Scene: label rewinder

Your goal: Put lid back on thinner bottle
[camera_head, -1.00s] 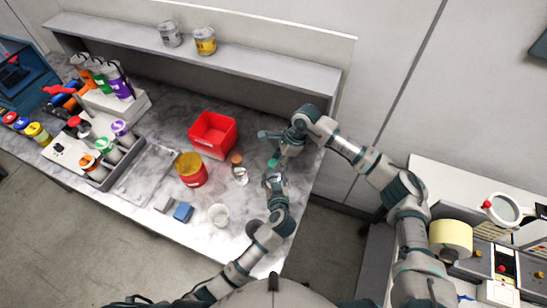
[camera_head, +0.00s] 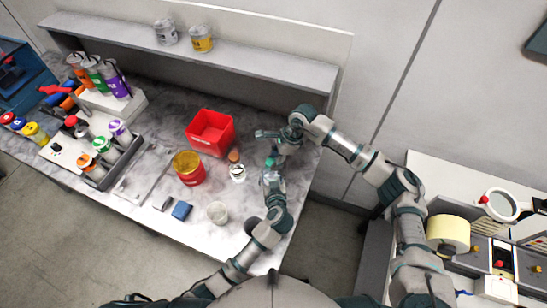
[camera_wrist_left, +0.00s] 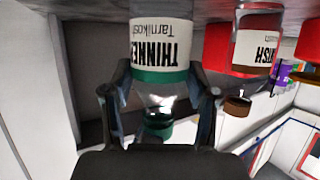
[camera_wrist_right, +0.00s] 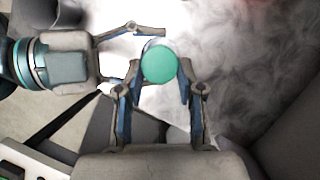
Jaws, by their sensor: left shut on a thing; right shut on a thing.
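The thinner bottle, clear with a white label and green band, fills the top middle of the left wrist view (camera_wrist_left: 160,45), where it appears upside down. My left gripper (camera_wrist_left: 160,97) is shut on it, one finger on each side. The green lid (camera_wrist_right: 160,64) lies between the fingertips of my right gripper (camera_wrist_right: 160,72), which is shut on it. The lid also shows at the bottle's neck in the left wrist view (camera_wrist_left: 158,126). I cannot tell whether it is seated. In the head view my left gripper (camera_head: 272,180) and right gripper (camera_head: 281,148) are close together.
A brown-capped bottle (camera_wrist_left: 257,40) stands near the thinner bottle. A shelf (camera_head: 250,62) runs behind.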

